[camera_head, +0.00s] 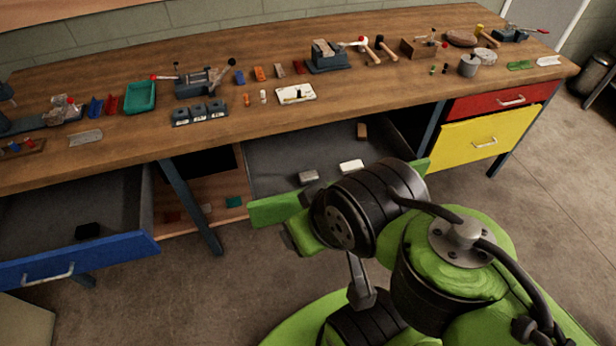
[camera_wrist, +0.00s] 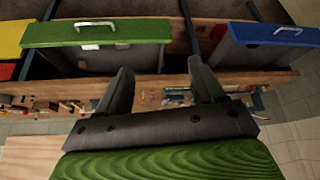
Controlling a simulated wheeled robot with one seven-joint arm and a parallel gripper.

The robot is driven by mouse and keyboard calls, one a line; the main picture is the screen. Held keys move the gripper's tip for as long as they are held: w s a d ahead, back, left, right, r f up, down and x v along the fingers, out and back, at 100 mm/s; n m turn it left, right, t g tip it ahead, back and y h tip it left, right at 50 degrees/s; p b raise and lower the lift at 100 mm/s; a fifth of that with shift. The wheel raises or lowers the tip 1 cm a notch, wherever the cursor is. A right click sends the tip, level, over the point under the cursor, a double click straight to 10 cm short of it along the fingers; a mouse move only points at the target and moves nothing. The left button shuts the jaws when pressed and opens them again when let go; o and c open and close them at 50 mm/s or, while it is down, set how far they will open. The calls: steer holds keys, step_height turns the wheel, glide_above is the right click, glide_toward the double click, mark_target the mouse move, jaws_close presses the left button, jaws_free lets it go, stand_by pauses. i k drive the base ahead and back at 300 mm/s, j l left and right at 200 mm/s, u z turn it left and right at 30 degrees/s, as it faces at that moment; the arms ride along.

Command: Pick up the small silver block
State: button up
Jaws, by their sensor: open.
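A small silver-grey block (camera_head: 309,176) lies on the floor of the open green-fronted drawer (camera_head: 275,208). A paler, whitish block (camera_head: 352,166) lies to its right, and a brown block (camera_head: 362,130) lies farther back. My gripper (camera_wrist: 161,65) is open and empty in the wrist view, its two dark fingers apart. The drawer's green front (camera_wrist: 97,31) shows at the upper left there, but I cannot make out the silver block. In the head view my arm covers part of the drawer front, and the fingers are not clear.
The wooden workbench (camera_head: 240,122) above holds many small tools and parts. An open blue drawer (camera_head: 80,262) with a dark item stands at left, with a bench leg (camera_head: 190,205) between. Red and yellow drawers (camera_head: 480,140) at right are shut.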

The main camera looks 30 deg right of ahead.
mark_target(310, 176)
steer(key=i+l+u, duration=0.1)
steer(key=l+u, duration=0.85)
steer(key=k+l+u, duration=0.1)
steer(key=l+u, duration=0.35)
steer(key=k+l+u, duration=0.15)
steer(key=l+u, duration=0.35)
steer(key=l, duration=0.1)
